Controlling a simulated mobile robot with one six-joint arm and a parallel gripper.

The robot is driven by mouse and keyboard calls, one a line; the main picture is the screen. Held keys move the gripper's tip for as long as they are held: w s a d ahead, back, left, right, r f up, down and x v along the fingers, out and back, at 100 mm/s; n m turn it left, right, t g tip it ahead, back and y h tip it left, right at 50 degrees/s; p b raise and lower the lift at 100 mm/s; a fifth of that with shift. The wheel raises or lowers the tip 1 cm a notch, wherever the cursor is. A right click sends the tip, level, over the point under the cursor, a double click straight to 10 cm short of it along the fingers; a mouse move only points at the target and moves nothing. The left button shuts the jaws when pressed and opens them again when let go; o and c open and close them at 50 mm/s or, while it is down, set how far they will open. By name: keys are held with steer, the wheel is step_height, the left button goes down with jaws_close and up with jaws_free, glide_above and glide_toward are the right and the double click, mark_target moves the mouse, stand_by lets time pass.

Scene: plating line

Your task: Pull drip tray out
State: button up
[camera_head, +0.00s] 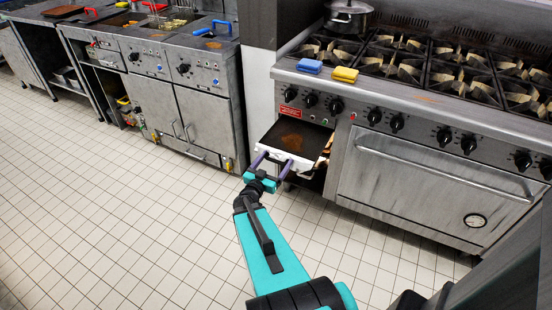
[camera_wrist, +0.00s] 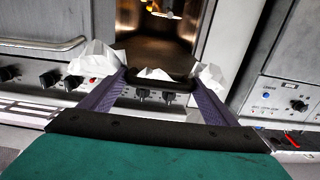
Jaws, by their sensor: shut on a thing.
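The drip tray (camera_head: 297,137) is a dark, flat tray with a brown stain and a pale front edge. It sticks out of the slot under the range's knobs, and its back end is hidden inside. My gripper (camera_head: 272,163) is at the tray's front, its two purple fingers set wide apart. In the wrist view my gripper (camera_wrist: 158,82) is shut on the tray's dark front handle. The brown inside of the drip tray (camera_wrist: 155,46) shows behind it, with crumpled white pieces (camera_wrist: 95,62) around the fingertips.
The oven door (camera_head: 430,185) with its long handle is right of the slot. A blue sponge (camera_head: 309,66) and a yellow sponge (camera_head: 345,74) lie on the range's front ledge, near a pot (camera_head: 349,18). A fryer cabinet (camera_head: 185,105) stands left. The tiled floor (camera_head: 120,220) is clear.

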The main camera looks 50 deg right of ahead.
steer(key=shift+s+a+f, duration=0.15)
steer(key=shift+s+a, duration=0.15)
steer(key=shift+s, duration=0.25)
steer(key=o, duration=1.1)
steer(key=shift+o, duration=0.5)
steer(key=shift+w, duration=0.1)
steer(key=shift+w, duration=0.15)
steer(key=shift+a, duration=0.2)
